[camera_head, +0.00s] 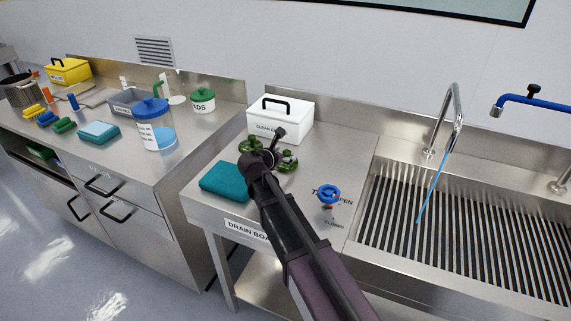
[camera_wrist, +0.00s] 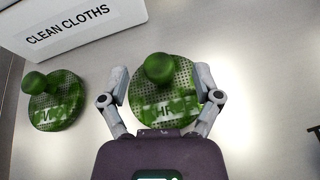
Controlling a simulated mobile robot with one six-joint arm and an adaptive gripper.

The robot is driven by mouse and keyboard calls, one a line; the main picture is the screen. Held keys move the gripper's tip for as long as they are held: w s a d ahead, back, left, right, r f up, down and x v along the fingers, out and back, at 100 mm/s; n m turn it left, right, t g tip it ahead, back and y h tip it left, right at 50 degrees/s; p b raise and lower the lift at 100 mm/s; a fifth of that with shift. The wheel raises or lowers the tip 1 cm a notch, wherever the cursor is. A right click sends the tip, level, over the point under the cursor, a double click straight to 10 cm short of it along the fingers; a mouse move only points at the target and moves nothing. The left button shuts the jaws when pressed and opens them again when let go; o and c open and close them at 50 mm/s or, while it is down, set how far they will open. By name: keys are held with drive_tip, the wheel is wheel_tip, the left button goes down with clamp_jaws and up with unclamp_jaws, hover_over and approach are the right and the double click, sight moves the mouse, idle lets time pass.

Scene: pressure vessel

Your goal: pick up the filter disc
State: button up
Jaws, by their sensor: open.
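Two round green perforated discs with ball-shaped knobs lie on the steel drain board. One disc (camera_wrist: 165,112), with lettering partly readable as "HF", sits between the open fingers of my gripper (camera_wrist: 161,76) in the wrist view. I cannot tell whether the fingers touch it. The other disc (camera_wrist: 57,103), with partly readable letters, lies to the left, outside the fingers. In the head view, my gripper (camera_head: 272,152) is over the board, with one disc (camera_head: 249,144) at its left and the other (camera_head: 289,160) at its right, both partly hidden.
A white "CLEAN CLOTHS" box (camera_head: 280,122) stands behind the discs. A teal cloth or sponge (camera_head: 224,182) lies at the board's front left. A blue valve handle (camera_head: 329,194) stands to the right. The slatted sink (camera_head: 460,235) with its tap (camera_head: 452,110) is farther right.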

drive_tip(key=shift+x, duration=0.9)
clamp_jaws()
